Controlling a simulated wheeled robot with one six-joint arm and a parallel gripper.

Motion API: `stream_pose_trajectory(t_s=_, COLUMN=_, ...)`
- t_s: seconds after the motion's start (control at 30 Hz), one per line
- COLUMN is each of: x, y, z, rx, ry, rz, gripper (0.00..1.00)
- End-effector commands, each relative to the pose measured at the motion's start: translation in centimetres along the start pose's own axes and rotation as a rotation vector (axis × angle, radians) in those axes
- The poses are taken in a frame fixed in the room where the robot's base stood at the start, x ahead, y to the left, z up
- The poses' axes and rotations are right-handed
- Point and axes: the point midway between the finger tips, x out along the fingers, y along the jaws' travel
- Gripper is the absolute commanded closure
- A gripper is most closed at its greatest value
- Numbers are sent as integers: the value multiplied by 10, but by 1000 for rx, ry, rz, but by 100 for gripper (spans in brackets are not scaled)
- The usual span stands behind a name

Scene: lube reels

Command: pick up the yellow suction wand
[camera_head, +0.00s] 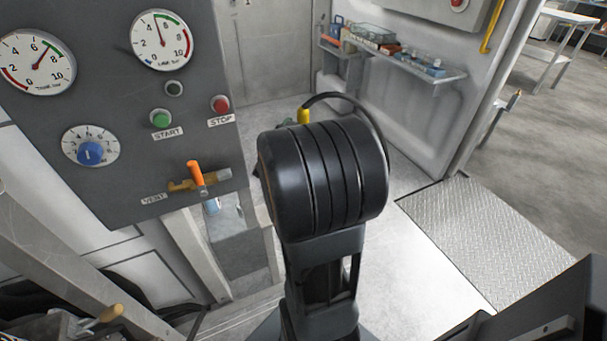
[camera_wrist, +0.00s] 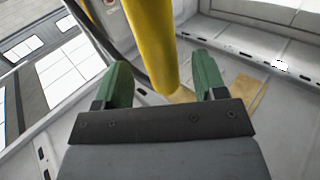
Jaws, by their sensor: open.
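The yellow suction wand (camera_wrist: 152,40) is a thick yellow tube in the wrist view. It comes down from the top edge, and its lower end lies in the gap between my gripper's green fingers. My gripper (camera_wrist: 163,72) is open, with a finger on either side of the wand. I cannot tell whether either finger touches it. In the head view, a short yellow piece (camera_head: 303,116), probably part of the wand, shows just behind my black arm joint, by a curved black hose (camera_head: 345,97). My arm hides most of the gripper there.
A grey panel (camera_head: 110,110) with gauges, START and STOP buttons and an orange-handled vent valve (camera_head: 196,174) stands close on the left. A wall shelf (camera_head: 400,62) with small items is behind.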

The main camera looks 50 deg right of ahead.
Motion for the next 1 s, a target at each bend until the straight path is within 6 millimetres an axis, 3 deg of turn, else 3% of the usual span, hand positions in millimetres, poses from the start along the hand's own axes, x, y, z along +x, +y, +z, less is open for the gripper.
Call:
stream_pose_trajectory(t_s=0.3, x=39, y=-1, z=-1, rx=0, ry=0, rz=2, gripper=35)
stream_pose_trajectory(t_s=0.63, x=43, y=-1, z=-1, rx=1, ry=0, rz=1, gripper=36)
stream_pose_trajectory(t_s=1.0, x=43, y=-1, z=-1, rx=0, ry=1, rz=1, gripper=72)
